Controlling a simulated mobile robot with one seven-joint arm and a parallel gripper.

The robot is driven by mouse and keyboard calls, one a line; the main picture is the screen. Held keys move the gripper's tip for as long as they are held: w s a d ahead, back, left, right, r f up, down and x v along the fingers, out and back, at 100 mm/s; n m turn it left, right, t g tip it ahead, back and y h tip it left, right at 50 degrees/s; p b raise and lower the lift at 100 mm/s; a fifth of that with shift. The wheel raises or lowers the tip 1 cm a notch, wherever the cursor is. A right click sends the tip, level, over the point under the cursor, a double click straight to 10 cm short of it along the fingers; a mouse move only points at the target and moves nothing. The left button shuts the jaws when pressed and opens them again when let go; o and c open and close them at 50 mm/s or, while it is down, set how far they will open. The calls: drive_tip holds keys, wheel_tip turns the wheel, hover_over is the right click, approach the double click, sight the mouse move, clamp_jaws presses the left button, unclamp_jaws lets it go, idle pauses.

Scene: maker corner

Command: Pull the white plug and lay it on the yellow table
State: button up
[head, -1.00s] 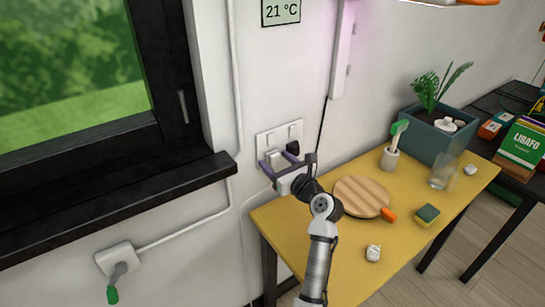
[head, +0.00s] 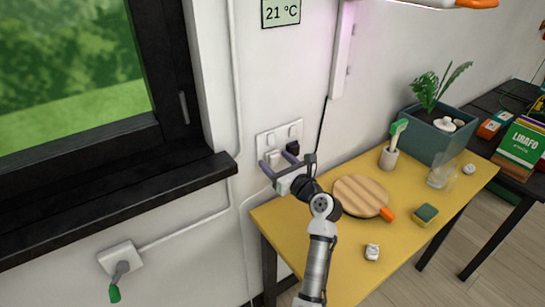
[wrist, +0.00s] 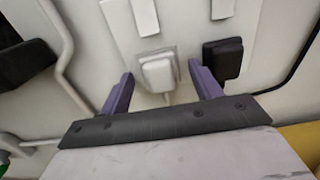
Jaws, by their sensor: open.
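The white plug (wrist: 158,75) sits in the left socket of the double wall outlet (head: 292,128). It also shows in the head view (head: 277,161), partly hidden by my gripper. My gripper (wrist: 162,84) is open in front of the outlet, with one purple finger to each side of the white plug and apart from it. The right finger is between the white plug and the black plug (wrist: 222,58). The yellow table (head: 290,232) stands below and to the right of the outlet.
On the table are a round wooden board (head: 361,196), a sponge (head: 427,214), a small white object (head: 372,252), a brush holder (head: 389,158), a glass (head: 438,176) and a planter (head: 437,139). The black cord (head: 322,125) runs up the wall. The table's front left is clear.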

sight(276, 161)
drive_tip(key=c, duration=1.3)
drive_tip(key=shift+p+v, duration=1.1)
drive_tip(key=shift+v, duration=0.85)
drive_tip(key=shift+c, duration=0.2)
drive_tip(key=shift+v, duration=1.1)
